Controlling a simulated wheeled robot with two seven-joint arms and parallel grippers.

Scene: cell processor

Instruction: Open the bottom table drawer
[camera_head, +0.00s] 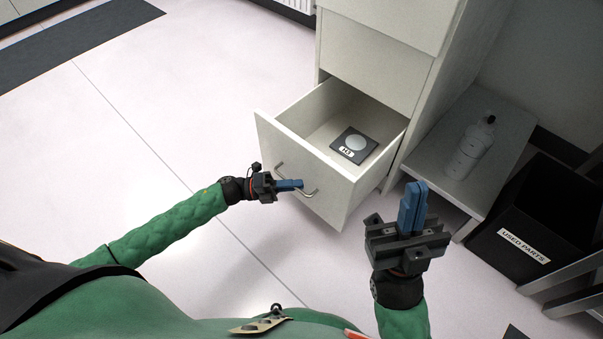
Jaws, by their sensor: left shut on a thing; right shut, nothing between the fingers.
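The bottom drawer (300,160) of the white cabinet stands pulled out, and its inside shows from above. Its metal bar handle (312,193) is on the front panel. My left gripper (298,185) is at this handle, with its blue fingers shut on it. A dark square piece with a pale round disc and a label reading H3 (354,145) lies in the drawer. My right gripper (413,200) is shut and empty, raised to the right of the drawer front, with its blue fingers together.
Above the open drawer, another drawer front (375,60) is closed. A white bottle (470,148) stands on a low grey shelf (440,175) at the right. A black bin labelled USED PARTS (525,248) stands further right. The floor left of the drawer is clear.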

